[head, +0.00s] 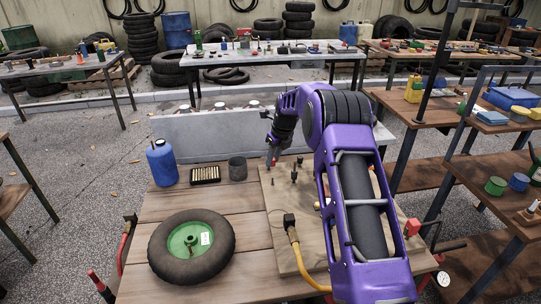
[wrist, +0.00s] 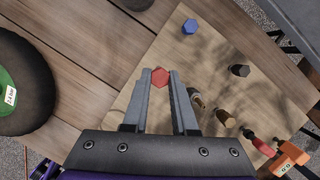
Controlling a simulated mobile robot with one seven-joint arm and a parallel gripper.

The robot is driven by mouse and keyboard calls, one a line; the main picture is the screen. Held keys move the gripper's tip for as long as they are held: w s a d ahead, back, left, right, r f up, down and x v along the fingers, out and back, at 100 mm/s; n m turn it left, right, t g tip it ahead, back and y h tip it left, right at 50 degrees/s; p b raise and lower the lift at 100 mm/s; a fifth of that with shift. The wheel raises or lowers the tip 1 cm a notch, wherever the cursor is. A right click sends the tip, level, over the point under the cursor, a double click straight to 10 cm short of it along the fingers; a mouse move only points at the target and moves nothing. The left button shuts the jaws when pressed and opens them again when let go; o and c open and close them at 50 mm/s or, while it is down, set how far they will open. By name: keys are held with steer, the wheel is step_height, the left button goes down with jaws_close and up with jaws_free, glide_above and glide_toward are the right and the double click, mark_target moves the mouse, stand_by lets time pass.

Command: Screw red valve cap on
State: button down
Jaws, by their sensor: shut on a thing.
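My gripper (wrist: 159,80) is shut on a red hexagonal cap (wrist: 161,76), held between the fingertips in the wrist view. In the head view my gripper (head: 272,163) is over the far left part of a wooden board (head: 286,251), partly hidden by my arm. What lies under the red cap is hidden, so I cannot tell whether it touches a stem.
A wheel with a green hub (head: 177,240) lies left of the board. A blue bottle (head: 162,165), a slotted black block (head: 206,174) and a dark cup (head: 237,168) stand behind it. A yellow hose (head: 299,259) lies on the board. An orange part (wrist: 291,157) shows at right.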

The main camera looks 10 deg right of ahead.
steer(key=shift+s, duration=0.1)
steer(key=shift+f, duration=0.1)
steer(key=b, duration=0.2)
glide_above(273, 182)
steer(key=shift+f, duration=2.3)
steer(key=shift+f+b, duration=0.3)
steer(key=shift+f, duration=0.75)
stand_by(0.4)
steer(key=shift+r+m+p, duration=0.15)
steer(key=shift+m+p, duration=0.2)
steer(key=shift+m, duration=0.15)
steer(key=shift+s+a+m+h+p, duration=0.1)
steer(key=shift+m+h+p, duration=0.25)
steer(key=shift+m, duration=0.55)
